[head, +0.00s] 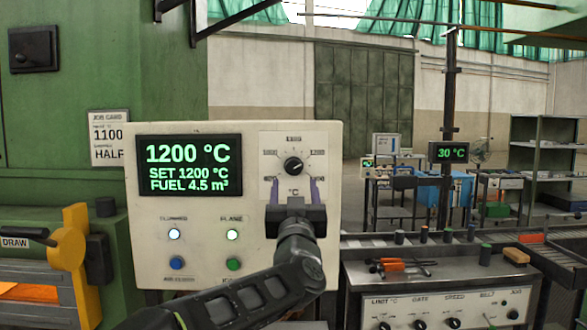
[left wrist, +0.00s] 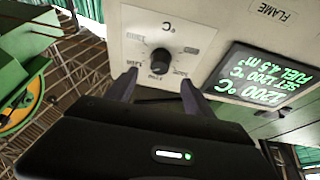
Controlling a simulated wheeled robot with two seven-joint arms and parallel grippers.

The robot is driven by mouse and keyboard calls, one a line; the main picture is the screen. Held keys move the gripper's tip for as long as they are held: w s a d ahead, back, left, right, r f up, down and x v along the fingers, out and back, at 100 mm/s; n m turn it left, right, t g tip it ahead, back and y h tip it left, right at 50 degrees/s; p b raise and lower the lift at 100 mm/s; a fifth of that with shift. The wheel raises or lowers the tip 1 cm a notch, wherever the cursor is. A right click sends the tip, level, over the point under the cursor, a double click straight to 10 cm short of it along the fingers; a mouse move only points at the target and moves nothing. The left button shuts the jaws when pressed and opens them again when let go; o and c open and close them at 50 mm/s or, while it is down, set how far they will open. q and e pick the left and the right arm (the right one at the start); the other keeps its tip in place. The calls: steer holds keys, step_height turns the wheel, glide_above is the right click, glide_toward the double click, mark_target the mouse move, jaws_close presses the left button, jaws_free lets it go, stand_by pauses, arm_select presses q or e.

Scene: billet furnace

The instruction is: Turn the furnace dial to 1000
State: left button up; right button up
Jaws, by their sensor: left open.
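The furnace dial (head: 293,166) is a round black knob on the upper right of the cream control panel (head: 235,260), with printed temperature marks around it. The display (head: 189,165) on the panel reads 1200 °C, SET 1200 °C, FUEL 4.5 m³. My left gripper (head: 295,190) is open just below the dial, its two fingers pointing up at the panel. In the left wrist view the dial (left wrist: 160,61) shows beyond and between the open fingertips (left wrist: 156,82), with nothing held and no contact visible. My right gripper is in neither view.
A job card (head: 108,138) left of the panel reads 1100 and HALF. Lamps and buttons (head: 176,263) sit on the panel's lower half. A yellow handle (head: 70,240) stands at left. A bench with knobs (head: 440,290) and a conveyor stand at right.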

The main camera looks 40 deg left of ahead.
mark_target(294, 169)
arm_select(q)
steer(key=p+x, duration=0.1)
steer(key=x, duration=0.1)
steer(key=p+x, duration=0.1)
steer(key=x, duration=0.1)
steer(key=p+x, duration=0.1)
steer(key=x, duration=0.2)
steer(key=shift+r, duration=0.3)
steer(key=shift+w+a, duration=0.15)
steer(key=shift+w, duration=0.05)
steer(key=shift+c, duration=0.4)
jaws_close()
